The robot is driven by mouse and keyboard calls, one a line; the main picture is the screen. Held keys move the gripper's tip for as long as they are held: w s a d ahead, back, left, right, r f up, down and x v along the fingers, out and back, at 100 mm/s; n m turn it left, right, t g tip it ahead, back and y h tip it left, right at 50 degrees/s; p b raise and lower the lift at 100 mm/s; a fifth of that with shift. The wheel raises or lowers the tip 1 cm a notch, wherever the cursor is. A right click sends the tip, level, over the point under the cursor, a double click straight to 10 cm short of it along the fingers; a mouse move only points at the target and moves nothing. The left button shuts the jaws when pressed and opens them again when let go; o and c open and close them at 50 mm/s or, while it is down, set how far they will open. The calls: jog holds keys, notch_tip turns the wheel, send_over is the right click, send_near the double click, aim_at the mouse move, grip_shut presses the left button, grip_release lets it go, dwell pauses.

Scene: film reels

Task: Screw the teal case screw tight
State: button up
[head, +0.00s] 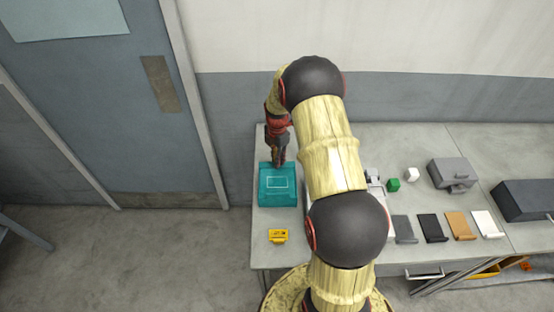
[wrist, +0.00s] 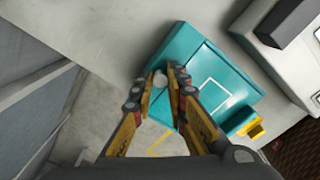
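The teal case (head: 268,198) lies at the left end of the worktop, with a white outline rectangle on its top. It also shows in the wrist view (wrist: 185,43). My gripper (head: 280,160) points down at the case's far edge. In the wrist view, a small pale round screw head (wrist: 160,81) sits between the fingertips of my gripper (wrist: 165,77), at a corner of the case. The fingers are drawn in to about the head's width and appear shut on it. The screw's shaft is hidden, and the head view does not show the screw.
A yellow block (head: 278,236) lies in front of the case. A wall stands behind the worktop.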

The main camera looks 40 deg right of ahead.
grip_shut()
